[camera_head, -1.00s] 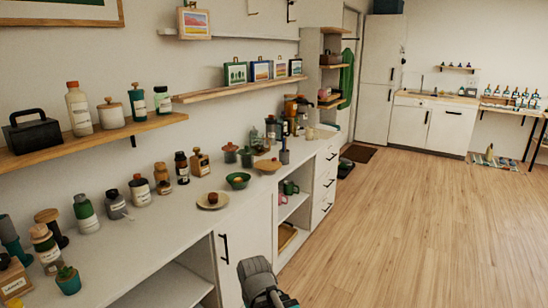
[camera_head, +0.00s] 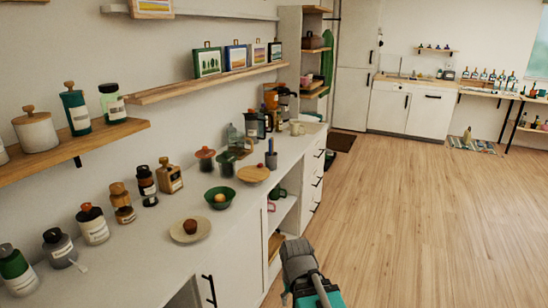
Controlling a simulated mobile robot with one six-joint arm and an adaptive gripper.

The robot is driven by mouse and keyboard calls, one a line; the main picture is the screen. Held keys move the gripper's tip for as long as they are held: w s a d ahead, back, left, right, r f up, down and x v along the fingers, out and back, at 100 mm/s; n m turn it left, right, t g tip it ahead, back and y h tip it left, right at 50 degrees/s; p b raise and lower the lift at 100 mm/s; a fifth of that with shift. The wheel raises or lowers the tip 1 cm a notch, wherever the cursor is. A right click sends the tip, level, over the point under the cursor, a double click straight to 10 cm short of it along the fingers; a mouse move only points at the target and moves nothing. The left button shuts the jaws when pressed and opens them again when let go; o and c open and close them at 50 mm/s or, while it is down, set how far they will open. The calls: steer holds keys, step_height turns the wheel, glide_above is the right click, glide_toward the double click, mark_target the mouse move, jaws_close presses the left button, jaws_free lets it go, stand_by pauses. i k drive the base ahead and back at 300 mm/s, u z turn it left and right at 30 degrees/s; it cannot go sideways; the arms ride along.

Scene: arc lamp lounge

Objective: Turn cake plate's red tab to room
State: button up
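A pale round plate (camera_head: 201,233) with a small brown round item (camera_head: 190,226) on it lies on the white counter, left of centre. It may be the cake plate; I cannot tell for sure. A grey and teal part of my arm shows at the bottom edge, right of the counter. My gripper's fingers do not show.
The white counter (camera_head: 130,270) runs back along the left wall, with several bottles and jars on its wall side. A wooden shelf (camera_head: 90,146) with jars hangs above it. Open wooden floor (camera_head: 430,220) lies to the right. A kitchenette (camera_head: 412,105) stands at the back.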

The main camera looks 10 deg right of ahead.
mark_target(252, 174)
steer(key=i, duration=0.9)
steer(key=u, duration=0.3)
